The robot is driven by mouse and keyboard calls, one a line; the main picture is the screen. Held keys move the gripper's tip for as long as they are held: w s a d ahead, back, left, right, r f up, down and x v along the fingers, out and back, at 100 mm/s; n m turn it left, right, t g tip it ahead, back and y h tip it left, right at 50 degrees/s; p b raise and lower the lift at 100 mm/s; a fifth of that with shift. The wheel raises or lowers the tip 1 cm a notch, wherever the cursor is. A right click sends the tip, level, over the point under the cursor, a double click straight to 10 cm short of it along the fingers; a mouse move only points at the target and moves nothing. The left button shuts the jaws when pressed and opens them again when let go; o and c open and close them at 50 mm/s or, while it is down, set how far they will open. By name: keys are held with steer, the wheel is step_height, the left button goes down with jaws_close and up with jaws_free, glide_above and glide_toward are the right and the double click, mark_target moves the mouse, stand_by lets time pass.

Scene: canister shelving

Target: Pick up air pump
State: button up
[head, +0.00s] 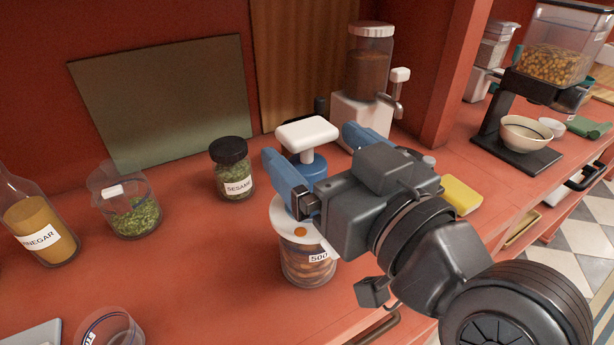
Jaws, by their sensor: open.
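The air pump (307,139) has a white T-shaped handle and a blue body. It is upright, and its lower part is partly hidden by my gripper; it appears to sit on or just behind the white lid of a clear canister (308,265) marked 500 with brown contents. My gripper (318,150) has blue fingers and is open. One finger is left of the pump and the other is to its right and behind, so the pump stands between them. I cannot tell whether either finger touches it.
A sesame jar (232,170), an open herb canister (131,211) and a vinegar bottle (38,222) stand to the left. A dispenser (368,75) stands close behind my gripper. A yellow sponge (461,195) lies to the right.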

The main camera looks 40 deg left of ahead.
steer(key=shift+p+x, duration=0.35)
steer(key=shift+x, duration=1.5)
steer(key=shift+w+d, duration=0.1)
steer(key=shift+d, duration=0.05)
steer(key=c, duration=1.7)
steer(key=shift+r, duration=0.1)
